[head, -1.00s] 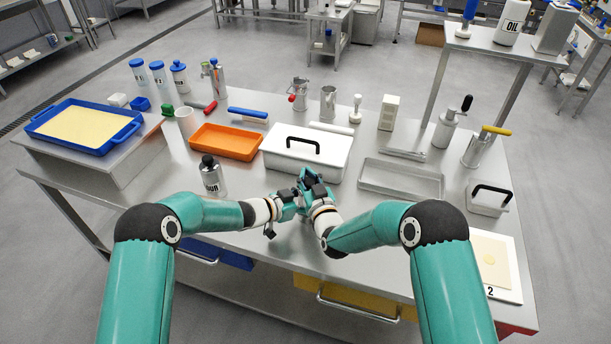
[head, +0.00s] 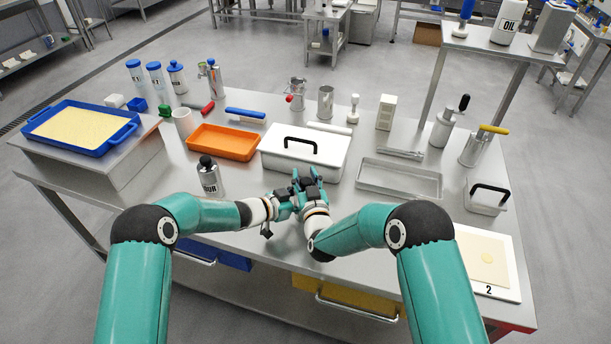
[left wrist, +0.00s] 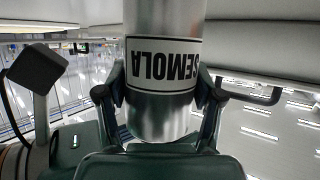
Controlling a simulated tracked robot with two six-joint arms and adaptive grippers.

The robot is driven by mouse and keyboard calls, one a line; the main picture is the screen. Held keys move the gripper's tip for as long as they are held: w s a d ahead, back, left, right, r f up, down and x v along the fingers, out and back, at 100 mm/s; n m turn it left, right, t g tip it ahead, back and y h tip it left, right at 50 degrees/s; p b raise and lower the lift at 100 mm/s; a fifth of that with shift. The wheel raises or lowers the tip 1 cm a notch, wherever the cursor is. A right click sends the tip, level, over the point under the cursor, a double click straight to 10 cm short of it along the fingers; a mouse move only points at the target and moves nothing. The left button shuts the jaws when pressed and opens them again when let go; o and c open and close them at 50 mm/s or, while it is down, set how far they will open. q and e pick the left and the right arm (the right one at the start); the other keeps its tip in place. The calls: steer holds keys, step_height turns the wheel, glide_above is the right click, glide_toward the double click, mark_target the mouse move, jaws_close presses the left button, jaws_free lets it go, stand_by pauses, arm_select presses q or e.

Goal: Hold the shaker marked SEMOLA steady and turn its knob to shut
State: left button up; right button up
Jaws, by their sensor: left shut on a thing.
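The shaker (left wrist: 162,22) is a shiny metal cylinder with a white label reading SEMOLA, upside down in the left wrist view. My left gripper (left wrist: 163,92) is shut on it, one finger on each side of the label. In the head view my left gripper (head: 284,208) is at the table's front middle, and the shaker is mostly hidden by the grippers. My right gripper (head: 307,181) is close against the left one, over the same spot. Its fingers are too small and overlapped to tell open from shut. The knob cannot be made out.
A white lidded box (head: 303,153) stands just behind the grippers. A shaker with a black top (head: 209,178) stands to their left, an orange tray (head: 222,142) farther back. A metal tray (head: 399,179) lies to the right. The table front beside the grippers is clear.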

mark_target(306, 184)
steer(key=s+d, duration=0.2)
steer(key=s, duration=0.9)
steer(key=shift+s+d, duration=0.2)
steer(key=shift+s, duration=0.15)
steer(key=o, duration=0.4)
steer(key=shift+c, duration=0.2)
steer(key=w+y, duration=0.1)
steer(key=w, duration=0.2)
steer(key=w+a+n+y, duration=0.1)
steer(key=w, duration=0.2)
steer(key=w+a, duration=0.1)
steer(key=w, duration=0.2)
steer(key=shift+w+n+g+y, duration=0.3)
steer(key=shift+n+y, duration=0.1)
steer(key=shift+c, duration=0.2)
jaws_close()
